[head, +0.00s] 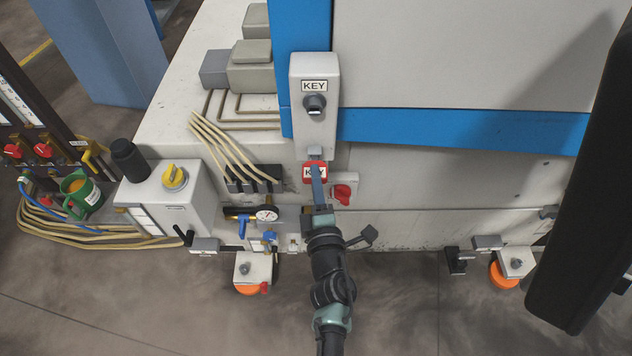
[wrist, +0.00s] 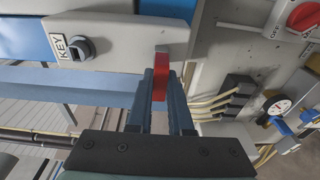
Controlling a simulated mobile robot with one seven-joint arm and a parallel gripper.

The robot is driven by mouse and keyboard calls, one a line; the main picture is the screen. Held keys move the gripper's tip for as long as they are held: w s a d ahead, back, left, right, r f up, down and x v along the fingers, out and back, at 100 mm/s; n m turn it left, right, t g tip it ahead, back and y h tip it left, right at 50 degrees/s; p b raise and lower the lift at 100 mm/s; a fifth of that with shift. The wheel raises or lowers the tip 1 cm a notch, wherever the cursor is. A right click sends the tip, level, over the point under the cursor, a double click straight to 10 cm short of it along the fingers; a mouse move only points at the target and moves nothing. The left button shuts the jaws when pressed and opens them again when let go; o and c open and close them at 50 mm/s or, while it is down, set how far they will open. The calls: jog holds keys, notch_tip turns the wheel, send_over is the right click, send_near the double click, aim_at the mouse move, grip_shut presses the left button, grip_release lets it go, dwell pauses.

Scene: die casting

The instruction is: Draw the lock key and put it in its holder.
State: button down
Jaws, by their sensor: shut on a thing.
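A grey box labelled KEY (head: 326,130) stands upright on the front of the machine, and it also shows in the wrist view (wrist: 113,54). A dark round lock (head: 315,103) with a grey tab sits on its face, also in the wrist view (wrist: 81,48). The red key piece (head: 308,166), with a white label, is between the fingertips of my gripper (head: 317,187), just below the box. In the wrist view my gripper is shut on the red piece (wrist: 160,76), whose far end lies against or close to the box's lower end; I cannot tell whether they touch.
A red rotary switch (head: 343,193) is close right of my gripper. A pressure gauge (head: 267,215) and pale hoses (head: 222,140) are to the left. A grey box with a yellow knob (head: 174,176) stands further left. The machine's panel (head: 450,175) to the right is mostly clear.

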jog(key=shift+w, duration=0.7)
jog(key=c, duration=0.7)
grip_release()
jog(key=shift+c, duration=0.2)
jog(key=s+d, duration=0.1)
jog(key=s, duration=1.2)
jog(key=shift+d, duration=0.3)
jog(key=shift+w, duration=0.1)
